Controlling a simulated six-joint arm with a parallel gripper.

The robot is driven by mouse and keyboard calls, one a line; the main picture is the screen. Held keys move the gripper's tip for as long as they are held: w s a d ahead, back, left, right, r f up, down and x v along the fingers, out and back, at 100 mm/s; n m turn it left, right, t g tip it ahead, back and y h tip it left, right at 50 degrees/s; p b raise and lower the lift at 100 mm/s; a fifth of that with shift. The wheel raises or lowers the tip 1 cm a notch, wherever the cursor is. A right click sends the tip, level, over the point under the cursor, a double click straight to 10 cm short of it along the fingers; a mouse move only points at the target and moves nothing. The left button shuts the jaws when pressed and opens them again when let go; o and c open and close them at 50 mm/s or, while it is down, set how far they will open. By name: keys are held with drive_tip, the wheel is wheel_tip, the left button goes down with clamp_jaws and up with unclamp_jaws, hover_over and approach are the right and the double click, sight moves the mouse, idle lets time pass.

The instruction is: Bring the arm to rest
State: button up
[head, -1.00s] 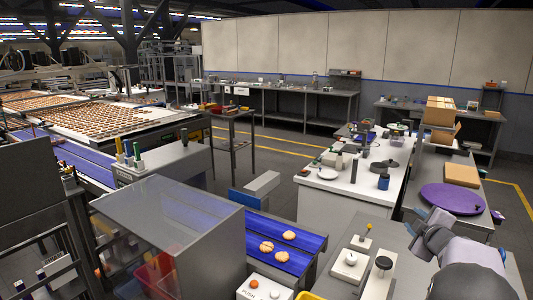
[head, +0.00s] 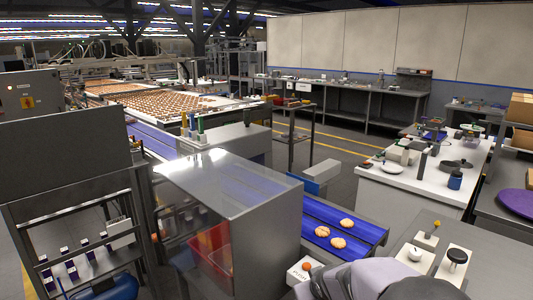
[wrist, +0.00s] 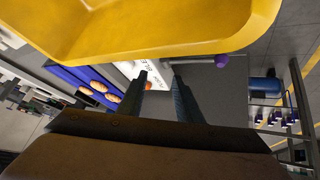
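My arm (head: 385,281) shows at the bottom edge of the head view, and its gripper is out of that frame. In the wrist view my gripper (wrist: 160,77) has its two dark fingers apart with nothing between them. A yellow tray (wrist: 150,45) fills the top of the wrist view, apart from the fingertips; only part of it shows. Three biscuits (head: 338,242) lie on the blue conveyor (head: 368,233) in the head view. They also show in the wrist view on the blue belt (wrist: 70,82), to the left of the fingers.
A clear-panelled guard box (head: 235,190) stands left of the conveyor end, with a red bin (head: 209,250) behind its panel. A button box (head: 301,270) and small devices (head: 415,256) sit near my arm. A white bench (head: 410,186) stands behind. A purple disc (head: 516,203) lies at right.

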drive_tip(key=s+a+f+g+y+b, duration=0.1)
drive_tip(key=s+a+f+g, duration=0.1)
drive_tip(key=s+a+f, duration=0.3)
drive_tip(key=s+a+f+g+b, duration=0.1)
drive_tip(key=s+a+f+b, duration=0.15)
drive_tip(key=s+a, duration=0.45)
drive_tip(key=s+d+r+m+g+p, duration=0.1)
drive_tip(key=s+d+r+g+p, duration=0.15)
drive_tip(key=s+d, duration=0.3)
drive_tip(key=s+d+r+m+g+h+p, duration=0.1)
drive_tip(key=s+d+r+p, duration=0.25)
drive_tip(key=s, duration=0.35)
drive_tip(key=s+d+r+m+g+p, duration=0.2)
drive_tip(key=s+d+p, duration=0.2)
drive_tip(key=s+d, duration=0.15)
wheel_tip(320, 180, down, 8)
drive_tip(key=b, duration=0.9)
drive_tip(key=shift+a+f, duration=0.15)
drive_tip(key=shift+a, duration=0.25)
drive_tip(key=shift+t, duration=0.25)
wheel_tip(320, 180, up, 9)
drive_tip(key=p, duration=0.8)
drive_tip(key=shift+f+p, duration=0.15)
drive_tip(key=shift+p, duration=0.25)
